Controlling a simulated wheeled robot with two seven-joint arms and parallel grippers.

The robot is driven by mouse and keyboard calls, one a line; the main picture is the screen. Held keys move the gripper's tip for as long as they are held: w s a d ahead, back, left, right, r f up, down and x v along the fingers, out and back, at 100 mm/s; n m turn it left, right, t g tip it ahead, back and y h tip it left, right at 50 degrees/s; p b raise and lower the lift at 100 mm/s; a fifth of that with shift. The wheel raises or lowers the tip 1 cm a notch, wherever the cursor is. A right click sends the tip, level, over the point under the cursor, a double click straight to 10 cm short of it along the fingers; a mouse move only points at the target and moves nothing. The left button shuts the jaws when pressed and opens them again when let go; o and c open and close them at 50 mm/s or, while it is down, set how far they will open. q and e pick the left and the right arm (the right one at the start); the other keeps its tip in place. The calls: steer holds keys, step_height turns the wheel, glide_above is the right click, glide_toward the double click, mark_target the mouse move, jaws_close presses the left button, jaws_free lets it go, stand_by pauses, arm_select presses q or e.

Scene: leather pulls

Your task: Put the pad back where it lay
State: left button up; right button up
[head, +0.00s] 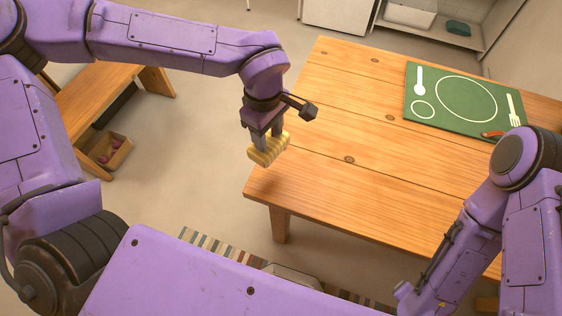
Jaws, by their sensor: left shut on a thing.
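The pad (268,151) is a small yellow block with paler stripes. My left gripper (264,138) points down and is shut on it. The pad shows near the left edge of the wooden table (340,150), seemingly held above table height; I cannot tell whether it is over the top or just outside it. My right arm comes in at the lower right; its gripper is not in view.
A green mat (418,74) with plate, spoon and fork outlines lies at the table's far right, with a reddish-brown tab (492,134) at its near edge. The table's middle is clear. A wooden bench (95,95) and a small box (108,155) stand left. A striped rug (215,244) lies in front.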

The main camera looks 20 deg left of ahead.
mark_target(278, 140)
arm_select(q)
steer(key=s+d+n, duration=0.2)
steer(key=s+n, duration=0.7)
steer(key=n, duration=0.7)
steer(key=shift+n, duration=0.4)
steer(key=w+f, duration=0.1)
steer(key=w, duration=0.2)
steer(key=w+f+p, duration=0.1)
steer(key=w+f, duration=0.1)
steer(key=w, duration=0.1)
steer(key=w+f+p, duration=0.1)
steer(key=w+f, duration=0.1)
steer(key=w, duration=0.2)
steer(key=shift+f, duration=0.15)
steer(key=w+f, duration=0.1)
steer(key=f, duration=0.1)
steer(key=w+f+p, duration=0.1)
steer(key=f, duration=0.2)
steer(key=w+f+p, duration=0.1)
steer(key=f, duration=0.1)
steer(key=shift+w+f, duration=0.2)
steer(key=shift+w, duration=0.15)
steer(key=shift+f, duration=0.4)
steer(key=o, duration=1)
steer(key=shift+r, duration=0.1)
